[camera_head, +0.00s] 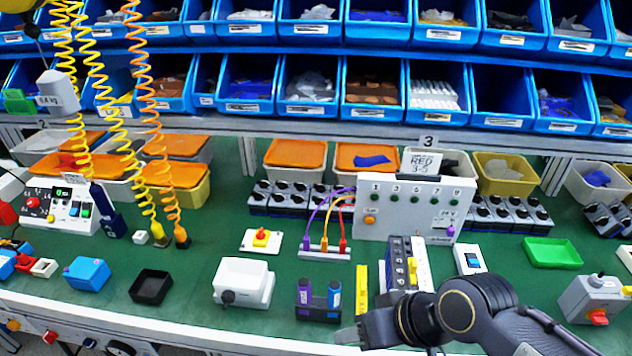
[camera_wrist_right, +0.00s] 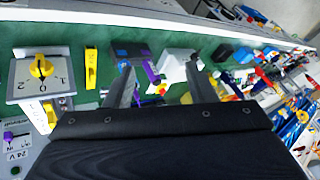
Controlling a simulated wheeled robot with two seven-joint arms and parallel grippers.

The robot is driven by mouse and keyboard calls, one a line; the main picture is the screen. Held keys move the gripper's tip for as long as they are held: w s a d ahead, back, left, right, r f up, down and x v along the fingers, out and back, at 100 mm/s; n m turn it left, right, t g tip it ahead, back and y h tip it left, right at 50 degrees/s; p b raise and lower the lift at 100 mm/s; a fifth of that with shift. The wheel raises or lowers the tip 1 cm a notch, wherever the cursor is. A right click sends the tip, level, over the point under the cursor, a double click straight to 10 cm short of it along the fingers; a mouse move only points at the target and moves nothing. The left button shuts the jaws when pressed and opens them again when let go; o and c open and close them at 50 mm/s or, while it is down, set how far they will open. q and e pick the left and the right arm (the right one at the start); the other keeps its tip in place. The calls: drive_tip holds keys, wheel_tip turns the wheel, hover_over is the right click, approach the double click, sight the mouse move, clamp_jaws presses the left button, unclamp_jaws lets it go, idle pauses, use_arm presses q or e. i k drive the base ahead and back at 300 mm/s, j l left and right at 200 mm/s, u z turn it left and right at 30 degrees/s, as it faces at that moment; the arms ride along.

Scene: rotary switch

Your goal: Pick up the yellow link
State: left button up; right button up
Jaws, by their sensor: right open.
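The yellow link (camera_head: 362,288) is a narrow flat yellow strip on the green bench mat, between the holder with blue-capped items and the rotary switch box. It also shows in the right wrist view (camera_wrist_right: 91,68), left of both fingers and outside the gap between them. My right gripper (camera_head: 347,335) is near the bench's front edge, on the near side of the link. In the right wrist view the gripper (camera_wrist_right: 160,85) has its fingers apart with nothing held between them. My left gripper is not in view.
The rotary switch box with a yellow knob (camera_head: 412,272) stands just right of the link. The holder (camera_head: 318,300) and a white box (camera_head: 243,283) stand to the left. A panel with several buttons (camera_head: 415,207) stands behind. Mat around the black tray (camera_head: 151,287) is fairly clear.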

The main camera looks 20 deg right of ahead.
sight(413, 266)
drive_tip(key=z, duration=0.4)
drive_tip(key=k+z, duration=0.1)
drive_tip(key=z, duration=0.3)
drive_tip(key=k+z, duration=0.1)
drive_tip(key=z, duration=2.1)
drive_tip(key=k+j+z, duration=0.15)
drive_tip(key=j, duration=0.3)
drive_tip(key=k+j+z, duration=0.15)
drive_tip(key=k+j, duration=0.15)
drive_tip(key=j, duration=0.1)
